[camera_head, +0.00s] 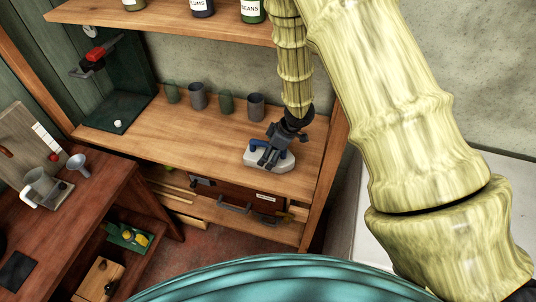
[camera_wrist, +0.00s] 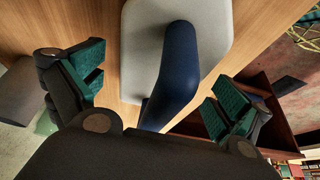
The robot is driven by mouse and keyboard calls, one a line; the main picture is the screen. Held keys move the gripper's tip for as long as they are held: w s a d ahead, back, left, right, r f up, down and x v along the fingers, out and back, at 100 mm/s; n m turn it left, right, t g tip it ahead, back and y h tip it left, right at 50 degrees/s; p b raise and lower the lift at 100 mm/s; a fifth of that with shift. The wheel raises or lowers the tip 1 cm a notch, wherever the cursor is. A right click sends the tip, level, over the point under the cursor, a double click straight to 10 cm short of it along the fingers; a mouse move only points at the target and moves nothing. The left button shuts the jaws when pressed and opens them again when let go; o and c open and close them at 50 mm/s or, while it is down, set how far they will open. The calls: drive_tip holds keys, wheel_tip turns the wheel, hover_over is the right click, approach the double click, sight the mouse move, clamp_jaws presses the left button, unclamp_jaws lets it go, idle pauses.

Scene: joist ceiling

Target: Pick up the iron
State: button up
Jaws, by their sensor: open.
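The iron (camera_head: 281,161) has a pale grey body and a dark blue handle, and lies on the wooden counter (camera_head: 200,137) near its right end. My gripper (camera_head: 268,157) is right over it and hides part of it in the head view. In the wrist view the blue handle (camera_wrist: 177,75) lies between my two spread fingers (camera_wrist: 160,90), with the pale body (camera_wrist: 142,30) beneath it. The green-padded fingertips stand apart on either side, with a visible gap to the handle. My gripper is open and holds nothing.
Several cups, including a grey one (camera_head: 256,106), stand along the back of the counter, left of my gripper. A shelf (camera_head: 165,17) with jars hangs above. A wooden upright (camera_head: 325,180) bounds the counter at right. The counter's middle front is clear.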

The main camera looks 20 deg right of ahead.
drive_tip(key=shift+x, duration=0.75)
drive_tip(key=shift+c, duration=0.4)
drive_tip(key=c, duration=1.6)
drive_tip(key=shift+o, duration=0.2)
drive_tip(key=shift+r, duration=0.1)
